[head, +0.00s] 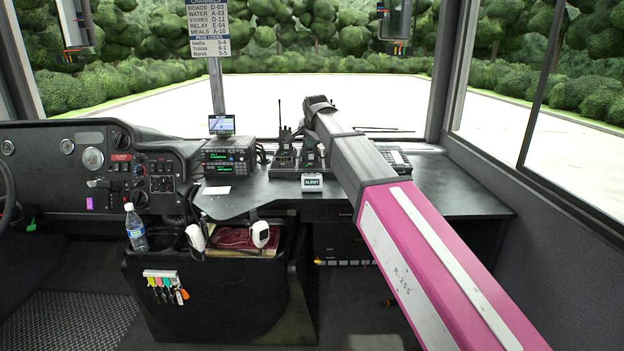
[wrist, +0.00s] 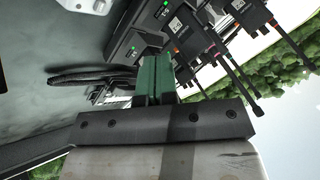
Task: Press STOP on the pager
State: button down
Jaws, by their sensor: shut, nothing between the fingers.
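No label reading STOP is legible in either view. A keypad unit (head: 395,158) sits on the desk just right of my arm, and a small white box marked ALERT (head: 312,183) stands at the desk's front; I cannot tell which is the pager. My gripper (wrist: 155,62) is shut and empty, its greenish fingers together, in the wrist view. In the head view my arm reaches forward over the desk and hides the fingertips. A white object (wrist: 86,4) is cut off at the top of the wrist view.
Handheld radios (head: 284,150) with antennas stand in a charger beside my arm; they show close to my fingers in the wrist view (wrist: 185,28). A radio console (head: 229,160) with a small screen (head: 221,125) is to the left. The desk's right end (head: 455,195) is clear.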

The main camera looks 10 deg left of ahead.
aim_at(312, 175)
dwell(0.3)
jog(key=shift+s+d+f, duration=0.1)
jog(key=shift+s+f, duration=0.15)
jog(key=shift+f, duration=1.2)
jog(key=shift+s+d+f, duration=0.1)
jog(key=shift+s+f, duration=0.15)
jog(key=shift+f, duration=1.2)
jog(key=shift+s+f, duration=0.25)
jog(key=shift+f, duration=1.2)
jog(key=shift+f, duration=0.1)
jog(key=shift+f, duration=0.3)
jog(key=shift+s+f, duration=0.15)
jog(key=shift+f, duration=0.15)
jog(key=shift+r, duration=0.7)
jog(key=shift+r, duration=0.1)
